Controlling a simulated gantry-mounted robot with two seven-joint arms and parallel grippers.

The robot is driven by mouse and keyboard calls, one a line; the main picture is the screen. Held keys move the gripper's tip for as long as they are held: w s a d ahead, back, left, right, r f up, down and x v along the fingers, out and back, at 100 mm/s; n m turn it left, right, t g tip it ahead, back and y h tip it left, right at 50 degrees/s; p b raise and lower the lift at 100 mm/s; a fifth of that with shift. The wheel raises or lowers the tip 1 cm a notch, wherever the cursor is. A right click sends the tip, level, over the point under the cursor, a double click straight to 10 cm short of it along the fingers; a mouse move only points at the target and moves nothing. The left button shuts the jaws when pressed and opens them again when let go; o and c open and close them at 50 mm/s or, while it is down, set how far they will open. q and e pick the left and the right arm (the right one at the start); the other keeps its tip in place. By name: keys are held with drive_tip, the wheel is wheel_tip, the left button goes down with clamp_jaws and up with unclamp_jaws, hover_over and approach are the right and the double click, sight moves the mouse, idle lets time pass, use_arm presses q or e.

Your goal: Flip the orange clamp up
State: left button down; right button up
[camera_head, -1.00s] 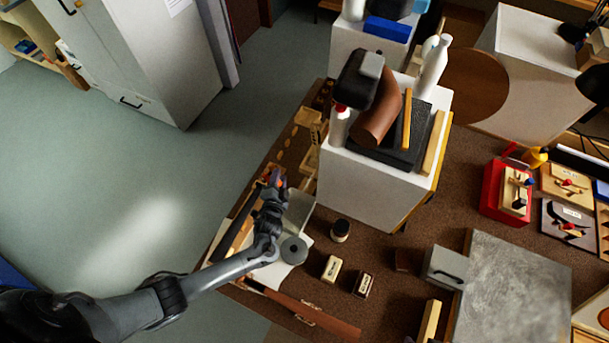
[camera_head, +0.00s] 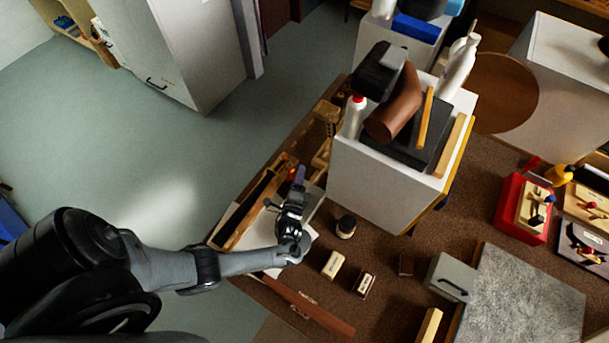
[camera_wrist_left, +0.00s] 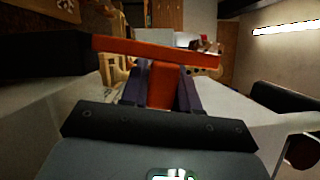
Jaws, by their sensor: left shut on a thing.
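The orange clamp (camera_wrist_left: 158,51) fills the upper middle of the left wrist view, with a long bar lying nearly level and a short stem below it. My left gripper (camera_wrist_left: 162,88) is shut on the stem, with a purple finger on each side. In the head view my left gripper (camera_head: 297,180) is over the left part of the brown bench, beside the white block. Only a speck of orange shows there, and the rest of the clamp is hidden by the gripper. My right gripper is not in view.
A tall white block (camera_head: 385,185) carrying a brown cylinder (camera_head: 395,108) and bottles stands right of my gripper. A long dark tray (camera_head: 251,211) lies left of the gripper.

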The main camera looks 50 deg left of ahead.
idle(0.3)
use_arm(q)
drive_tip(key=c, duration=0.9)
unclamp_jaws()
drive_tip(key=shift+d, duration=0.1)
drive_tip(key=shift+s+d+f, duration=0.1)
drive_tip(key=shift+s+d, duration=0.2)
drive_tip(key=shift+s, duration=0.1)
drive_tip(key=shift+v, duration=3.25)
